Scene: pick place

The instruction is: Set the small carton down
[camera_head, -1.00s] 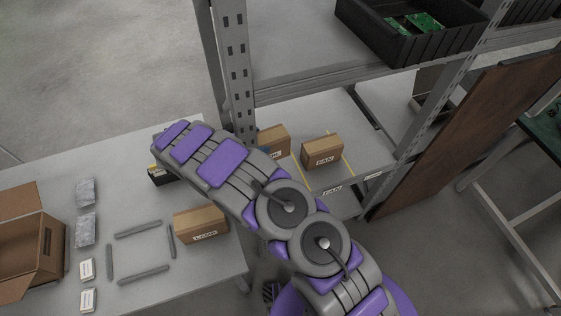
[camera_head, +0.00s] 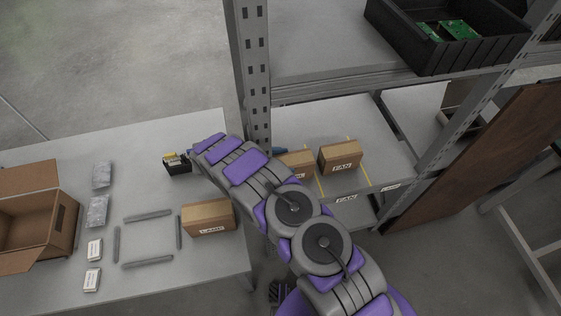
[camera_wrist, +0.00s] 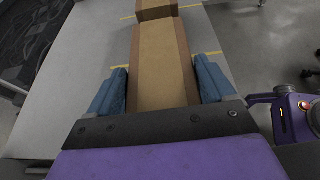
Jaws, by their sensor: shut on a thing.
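The small carton is a brown box (camera_wrist: 163,75) between the two blue fingers of my gripper (camera_wrist: 163,64) in the wrist view. The gripper is shut on it, with one finger against each long side. In the head view the carton (camera_head: 300,164) is partly hidden behind my arm, at the left part of the lower shelf (camera_head: 383,140). A bit of blue finger shows at its left. I cannot tell whether its underside touches the shelf.
A carton marked FAN (camera_head: 340,157) stands close to the right of the held one, between yellow lines. A grey upright post (camera_head: 252,70) rises at the left. Another carton (camera_head: 208,218) and an open box (camera_head: 35,225) are on the table. A black bin (camera_head: 445,35) sits above.

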